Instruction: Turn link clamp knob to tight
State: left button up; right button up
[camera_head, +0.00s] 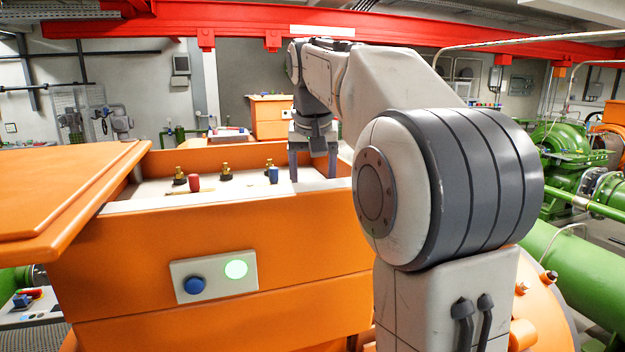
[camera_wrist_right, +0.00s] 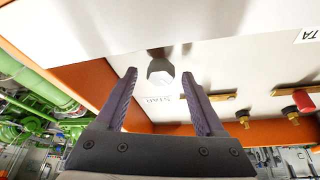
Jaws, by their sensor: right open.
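My right gripper (camera_head: 313,178) is open and points down over the right end of the white panel (camera_head: 140,190) inside the orange case (camera_head: 200,255). In the right wrist view, a dark knob with a bright white faceted face (camera_wrist_right: 160,72) shows between its two spread fingertips, beside a "STAR" label. I cannot tell whether the fingers touch it. A red knob (camera_head: 194,183) and a blue one (camera_head: 274,175) stand farther left on the panel; the red one also shows in the wrist view (camera_wrist_right: 302,100). Which is the link clamp knob is not marked. My left gripper is out of view.
Brass terminals (camera_head: 226,173) stand along the panel, with brass bars (camera_wrist_right: 290,88) near them. The orange lid (camera_head: 60,200) sticks out to the left. The case front has a plate with a blue button (camera_head: 194,285) and a lit green lamp (camera_head: 236,269). Green machinery (camera_head: 565,160) stands right.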

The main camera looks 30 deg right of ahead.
grip_shut()
jog(key=shift+a+r+m+g+h+p, duration=0.15)
jog(key=shift+m+g+h+p, duration=0.25)
jog(key=shift+m, duration=0.5)
jog(key=shift+w+m+g+p, duration=0.1)
jog(key=shift+m+g+p, duration=0.25)
jog(key=shift+m, duration=1.15)
grip_release()
jog(key=shift+h, duration=0.3)
